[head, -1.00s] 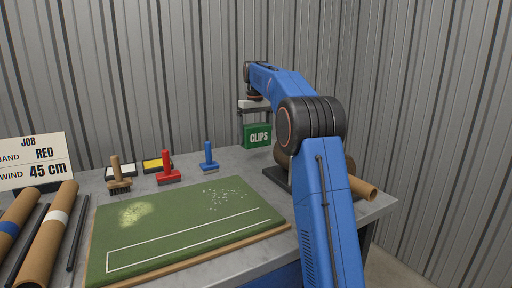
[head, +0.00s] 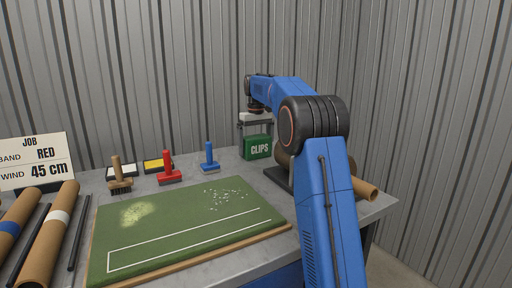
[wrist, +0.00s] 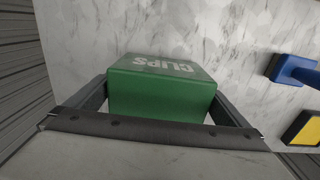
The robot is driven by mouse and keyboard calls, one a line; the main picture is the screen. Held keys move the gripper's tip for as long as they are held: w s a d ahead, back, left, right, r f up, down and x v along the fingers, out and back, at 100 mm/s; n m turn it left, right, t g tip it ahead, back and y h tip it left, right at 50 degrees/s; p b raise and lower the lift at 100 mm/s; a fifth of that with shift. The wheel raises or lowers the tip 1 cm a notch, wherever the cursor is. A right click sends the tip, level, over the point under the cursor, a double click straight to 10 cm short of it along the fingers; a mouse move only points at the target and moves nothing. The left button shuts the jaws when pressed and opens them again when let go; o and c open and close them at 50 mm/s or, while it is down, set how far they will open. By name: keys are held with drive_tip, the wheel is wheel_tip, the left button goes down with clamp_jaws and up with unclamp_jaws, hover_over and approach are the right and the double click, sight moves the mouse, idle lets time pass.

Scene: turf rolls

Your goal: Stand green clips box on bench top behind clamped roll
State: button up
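The green clips box (head: 257,148) is upright at the back of the bench top (head: 226,184), left of and behind the clamped roll. Its base appears at or very near the bench surface; contact is not certain. My gripper (head: 256,127) points down over the box, with a finger on each side. In the wrist view the box (wrist: 162,90) sits between both fingers, which meet its sides. The brown clamped roll (head: 364,189) shows its right end; my arm hides much of it. Its dark clamp base (head: 277,177) shows partly.
A blue-handled tool (head: 209,158), a red-handled tool (head: 168,170) and a wooden brush (head: 118,175) stand left of the box. A green turf mat (head: 180,228) covers the front. Rolls (head: 48,235) and a job sign (head: 34,160) are at left. A corrugated wall is behind.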

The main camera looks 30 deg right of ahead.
sight(256, 137)
drive_tip(key=shift+r, duration=3.85)
drive_tip(key=shift+s, duration=0.15)
